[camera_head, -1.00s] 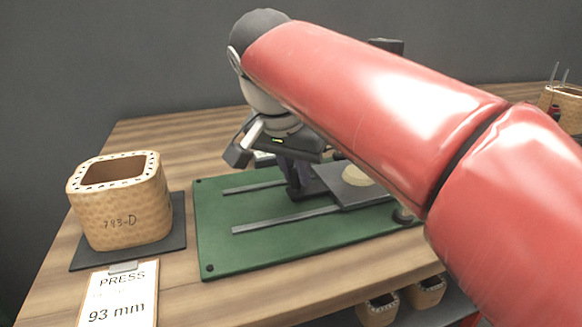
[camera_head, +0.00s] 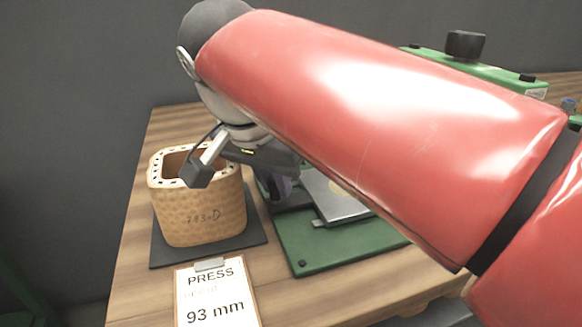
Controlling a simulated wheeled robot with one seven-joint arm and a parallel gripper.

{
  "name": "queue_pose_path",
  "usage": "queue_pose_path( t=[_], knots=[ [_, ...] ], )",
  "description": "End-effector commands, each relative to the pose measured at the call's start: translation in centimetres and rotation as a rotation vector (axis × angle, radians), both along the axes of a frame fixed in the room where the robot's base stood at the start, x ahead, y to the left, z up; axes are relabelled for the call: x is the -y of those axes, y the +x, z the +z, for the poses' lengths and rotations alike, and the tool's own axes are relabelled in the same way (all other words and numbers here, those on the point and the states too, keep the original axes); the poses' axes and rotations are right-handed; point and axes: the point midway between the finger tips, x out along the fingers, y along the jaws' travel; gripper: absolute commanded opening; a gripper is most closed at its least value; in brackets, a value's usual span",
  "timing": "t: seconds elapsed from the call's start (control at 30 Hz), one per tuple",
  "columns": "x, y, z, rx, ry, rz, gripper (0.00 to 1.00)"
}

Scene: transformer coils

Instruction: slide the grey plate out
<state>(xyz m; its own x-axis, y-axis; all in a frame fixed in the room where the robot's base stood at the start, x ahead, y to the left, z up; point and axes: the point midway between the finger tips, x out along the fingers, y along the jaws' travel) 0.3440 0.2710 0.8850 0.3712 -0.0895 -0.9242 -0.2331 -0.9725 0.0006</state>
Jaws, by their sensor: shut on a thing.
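The grey plate (camera_head: 338,198) lies on its rails on the green base (camera_head: 325,250), near the base's left end. Its right part is hidden behind my red arm. A dark piece (camera_head: 292,200) is at the plate's left end. My gripper (camera_head: 272,188) is low at that end and shut on the plate's dark end piece. The fingertips are partly hidden by the gripper body, so the exact hold is hard to see.
A tan coil marked 793-D (camera_head: 203,218) stands on a dark mat (camera_head: 175,252) close to the left. A clipboard (camera_head: 216,298) reading "PRESS 93 mm" lies in front. A green fixture with a black knob (camera_head: 465,45) is at the back right.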

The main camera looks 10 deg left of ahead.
Motion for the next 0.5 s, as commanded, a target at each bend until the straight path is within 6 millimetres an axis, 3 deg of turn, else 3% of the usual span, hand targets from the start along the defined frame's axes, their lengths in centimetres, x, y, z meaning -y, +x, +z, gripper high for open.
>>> queue_pose_path(
  t=[0.17,0.2,0.33,0.5],
  knots=[
    [0.02,0.06,0.10,0.003,0.001,0.000,0.00],
    [0.02,0.06,0.10,0.004,0.002,-0.001,0.18],
    [0.02,0.06,0.09,0.002,0.002,0.000,0.35],
    [0.03,0.05,0.05,0.002,0.001,-0.001,0.36]
  ],
)
